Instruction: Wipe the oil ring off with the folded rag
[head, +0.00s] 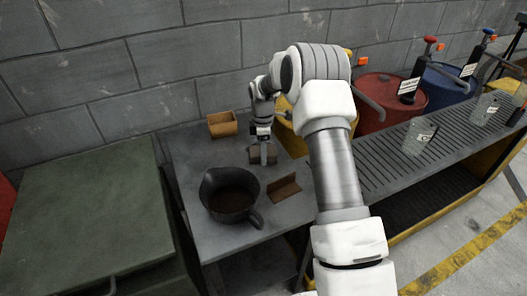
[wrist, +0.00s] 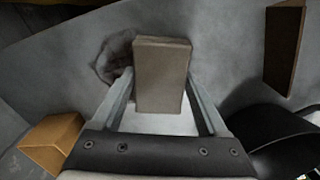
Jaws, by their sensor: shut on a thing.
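The folded rag (wrist: 161,75) is a grey-brown, block-like pad between the fingers of my gripper (wrist: 160,92), which is shut on it. In the head view my gripper (head: 262,138) points down over the grey table, with the rag (head: 263,155) under it at or close to the tabletop; whether it touches cannot be told. The oil ring (wrist: 112,58) is a dark smudged stain on the table in the wrist view, just left of the rag, which seems to cover its right edge. I cannot make out the ring in the head view.
A dark pouring pan (head: 222,203) stands at the table's front. A brown angled piece (head: 285,188) lies to its right. A tan open box (head: 222,125) sits at the back left. Right of the table is a slatted bench (head: 385,160) with drums behind. A green cabinet (head: 80,215) stands left.

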